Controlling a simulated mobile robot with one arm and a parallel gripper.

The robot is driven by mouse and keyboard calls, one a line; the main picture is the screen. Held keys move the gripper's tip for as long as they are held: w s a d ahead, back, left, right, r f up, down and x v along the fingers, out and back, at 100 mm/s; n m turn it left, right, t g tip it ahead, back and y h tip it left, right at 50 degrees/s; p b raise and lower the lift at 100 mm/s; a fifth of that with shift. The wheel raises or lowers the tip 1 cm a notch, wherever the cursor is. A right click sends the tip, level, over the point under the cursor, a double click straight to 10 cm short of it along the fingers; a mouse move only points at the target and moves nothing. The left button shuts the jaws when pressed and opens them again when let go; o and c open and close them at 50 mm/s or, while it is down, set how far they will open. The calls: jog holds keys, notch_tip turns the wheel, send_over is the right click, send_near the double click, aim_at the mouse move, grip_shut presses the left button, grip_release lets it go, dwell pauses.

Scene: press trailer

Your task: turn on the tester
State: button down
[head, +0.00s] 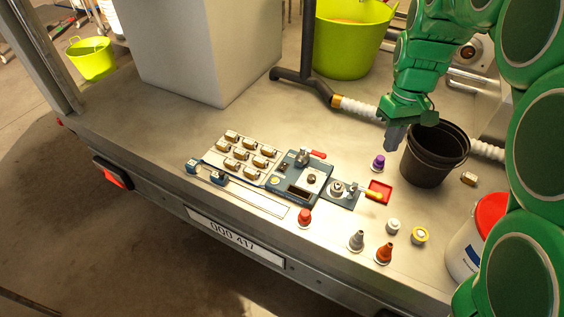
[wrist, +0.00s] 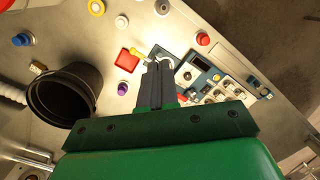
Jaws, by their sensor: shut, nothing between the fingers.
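The tester, a dark blue panel (head: 294,191), lies flat on the metal bed in the head view. It carries a round knob (head: 311,179), a small window, a yellow round part (head: 275,180) and a red-ended lever (head: 317,154). It also shows in the wrist view (wrist: 184,75), partly hidden behind my fingers. My gripper (head: 392,145) is shut and empty, pointing down above the bed, to the right of the tester and apart from it. In the wrist view my gripper (wrist: 153,66) covers part of the panel's near end. I cannot tell whether the tester is on.
A black bucket (head: 432,158) stands close right of my gripper, with a purple-topped button (head: 378,163) nearby. A yellow-handled lever (head: 372,195) reaches over a red square (head: 384,187). Several relays (head: 240,153) sit left of the tester. A red button (head: 305,217) stands in front.

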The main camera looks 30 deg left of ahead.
jog(key=w+a+f+n, duration=0.2)
jog(key=w+a+f, duration=0.1)
jog(key=w+a, duration=0.3)
jog(key=n, duration=0.7)
send_over(281, 168)
jog(key=w, duration=0.2)
notch_tip(281, 168, down, 15)
jog(key=shift+d+r, duration=0.1)
jog(key=shift+r, duration=0.05)
jog(key=f, duration=0.4)
jog(key=s+f, duration=0.1)
jog(key=f, duration=0.9)
jog(key=shift+s, duration=0.35)
